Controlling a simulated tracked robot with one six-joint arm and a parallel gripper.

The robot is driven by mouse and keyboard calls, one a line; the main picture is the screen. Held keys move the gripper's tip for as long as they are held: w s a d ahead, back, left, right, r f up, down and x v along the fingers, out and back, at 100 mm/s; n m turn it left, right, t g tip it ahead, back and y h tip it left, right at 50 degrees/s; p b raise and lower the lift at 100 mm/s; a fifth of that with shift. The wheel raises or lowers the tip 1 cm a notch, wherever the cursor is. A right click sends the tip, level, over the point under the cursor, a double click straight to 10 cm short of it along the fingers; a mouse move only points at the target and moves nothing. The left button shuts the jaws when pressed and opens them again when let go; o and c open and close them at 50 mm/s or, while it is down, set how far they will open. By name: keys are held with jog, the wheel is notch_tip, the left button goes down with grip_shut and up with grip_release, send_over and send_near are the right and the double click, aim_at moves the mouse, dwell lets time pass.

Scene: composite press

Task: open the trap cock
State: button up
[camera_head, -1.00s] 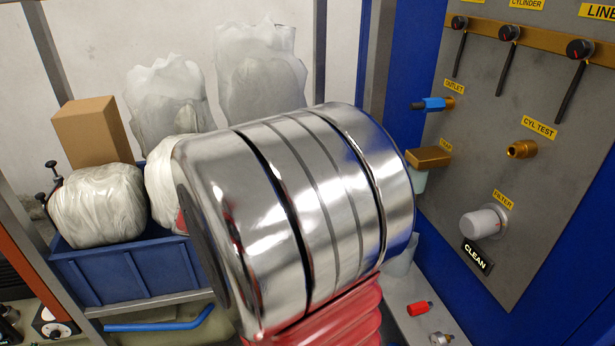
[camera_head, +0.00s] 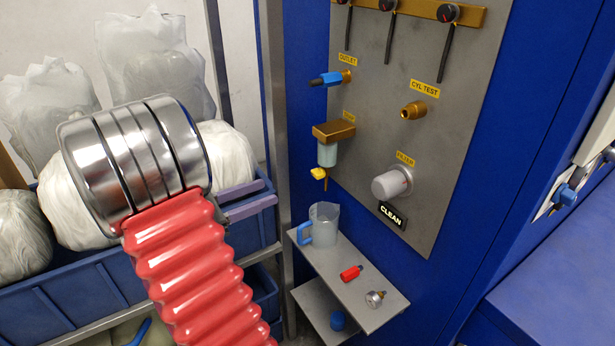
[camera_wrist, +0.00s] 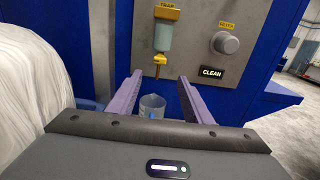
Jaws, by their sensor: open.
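The trap cock is a small yellow handle (camera_head: 318,174) under the pale, clear trap bowl (camera_head: 327,154), which hangs from a brass block on the grey panel. The wrist view shows the cock (camera_wrist: 159,58) too, hanging below the bowl (camera_wrist: 163,37) near the top centre. My gripper (camera_head: 270,194) has purple fingers and is open and empty, to the left of the cock and apart from it in the head view. In the wrist view my gripper (camera_wrist: 160,76) points towards the panel, with the cock seen between and beyond the fingertips.
A clear jug (camera_head: 323,222) with a blue handle stands on a shelf (camera_head: 345,282) below the trap. A red fitting (camera_head: 351,272) and a small gauge (camera_head: 375,298) lie on it. A blue crate (camera_head: 75,290) of wrapped bundles is at left. The filter knob (camera_head: 391,184) is to the right.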

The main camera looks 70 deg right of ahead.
aim_at(314, 174)
jog(key=x, duration=1.3)
jog(key=shift+s+d, duration=0.25)
jog(key=shift+s, duration=0.05)
jog(key=shift+c, duration=0.2)
jog(key=c, duration=1)
jog(key=shift+m, duration=0.8)
jog(key=o, duration=1)
